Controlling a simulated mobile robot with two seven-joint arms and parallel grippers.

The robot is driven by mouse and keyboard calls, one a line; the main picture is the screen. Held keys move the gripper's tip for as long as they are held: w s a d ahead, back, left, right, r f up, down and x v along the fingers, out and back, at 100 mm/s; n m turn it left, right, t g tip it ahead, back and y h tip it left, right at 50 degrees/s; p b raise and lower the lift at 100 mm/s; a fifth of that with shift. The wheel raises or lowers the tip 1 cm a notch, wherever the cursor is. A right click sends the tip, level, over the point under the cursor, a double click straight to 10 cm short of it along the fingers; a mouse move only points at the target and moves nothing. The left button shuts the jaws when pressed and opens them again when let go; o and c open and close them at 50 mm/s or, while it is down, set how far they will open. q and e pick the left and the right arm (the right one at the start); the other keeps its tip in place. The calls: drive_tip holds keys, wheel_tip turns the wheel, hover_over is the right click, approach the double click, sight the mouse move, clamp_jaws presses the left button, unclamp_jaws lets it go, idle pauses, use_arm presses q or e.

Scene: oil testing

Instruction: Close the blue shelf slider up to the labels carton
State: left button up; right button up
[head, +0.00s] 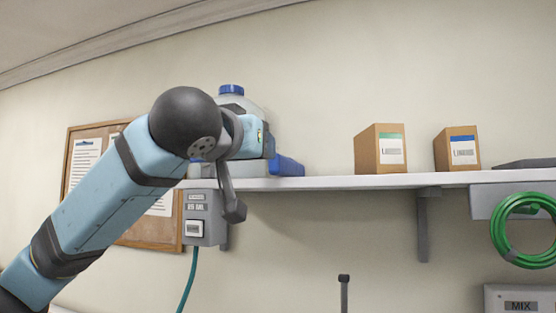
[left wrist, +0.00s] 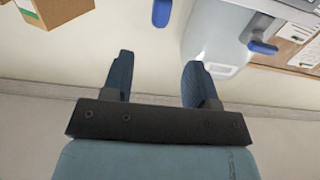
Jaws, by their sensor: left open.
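The blue slider (head: 288,166) sits on the white wall shelf (head: 335,183), beside a grey-white jug (head: 240,101) with a blue cap. My left arm hides much of the slider. A carton with a green-edged label (head: 380,149) and one with a blue-edged label (head: 457,149) stand apart to its right; the small print is unclear. In the left wrist view my left gripper (left wrist: 159,80) is open, with nothing between its fingers. A blue end piece (left wrist: 161,12), likely the slider, shows beyond the gap, apart from the fingers. A carton (left wrist: 52,12) is at top left. My right gripper is out of view.
A grey control box (head: 205,217) with a teal cable hangs under the shelf at left, near a cork board (head: 88,133). A shelf bracket (head: 422,225) and a green hose coil (head: 524,230) are at right. The shelf between slider and cartons is clear.

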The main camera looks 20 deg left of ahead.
sight(278, 176)
use_arm(q)
drive_tip(key=w+p, duration=0.1)
drive_tip(key=w, duration=0.3)
drive_tip(key=w+p, duration=0.1)
drive_tip(key=w, duration=0.4)
drive_tip(key=w+p, duration=0.1)
drive_tip(key=w, duration=0.3)
drive_tip(key=shift+w+d+f, duration=0.1)
drive_tip(key=shift+w+d, duration=0.15)
drive_tip(key=shift+w, duration=0.05)
drive_tip(key=shift+c, duration=0.4)
